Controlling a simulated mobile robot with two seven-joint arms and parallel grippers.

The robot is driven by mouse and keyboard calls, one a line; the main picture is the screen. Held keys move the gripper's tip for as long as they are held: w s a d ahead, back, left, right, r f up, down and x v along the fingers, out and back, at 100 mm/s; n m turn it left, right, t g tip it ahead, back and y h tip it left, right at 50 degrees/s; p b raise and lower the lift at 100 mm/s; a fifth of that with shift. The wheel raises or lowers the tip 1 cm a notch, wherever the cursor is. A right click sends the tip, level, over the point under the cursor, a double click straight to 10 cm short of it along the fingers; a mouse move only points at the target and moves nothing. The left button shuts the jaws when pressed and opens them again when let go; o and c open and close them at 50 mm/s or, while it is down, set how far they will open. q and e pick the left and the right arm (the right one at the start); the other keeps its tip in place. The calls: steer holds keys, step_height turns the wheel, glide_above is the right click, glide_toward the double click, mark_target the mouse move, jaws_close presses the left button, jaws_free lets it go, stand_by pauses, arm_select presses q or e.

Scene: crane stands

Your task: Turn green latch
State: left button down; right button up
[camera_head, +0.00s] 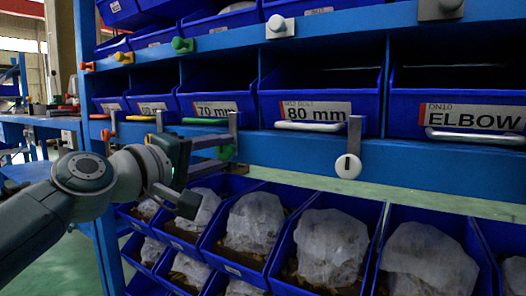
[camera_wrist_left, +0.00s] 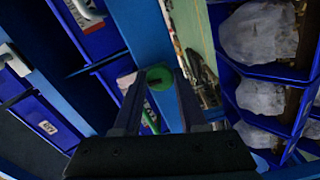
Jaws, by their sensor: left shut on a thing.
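The green latch (camera_head: 226,152) hangs on the blue rail below the middle row of bins, under the 70 mm bin. My left gripper (camera_head: 222,150) reaches it from the left and is shut on its round green knob. In the left wrist view the green knob (camera_wrist_left: 160,77) sits between the two fingertips (camera_wrist_left: 160,82). The fingers hide part of the latch in the head view. A second green latch (camera_head: 182,45) is on the upper rail, away from the gripper. My right gripper is not in view.
A white latch (camera_head: 347,166) hangs right of the gripper on the same rail. The 70 mm bin (camera_head: 210,98) and 80 mm bin (camera_head: 318,90) are just above. Below, open blue bins hold bagged parts (camera_head: 332,245).

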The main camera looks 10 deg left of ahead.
arm_select(q)
steer(key=shift+c, duration=2.3)
jaws_free()
steer(key=shift+s, duration=0.1)
steer(key=shift+s+a+p, duration=0.2)
steer(key=shift+s+p, duration=0.1)
steer(key=p+v, duration=0.2)
steer(key=v, duration=0.7)
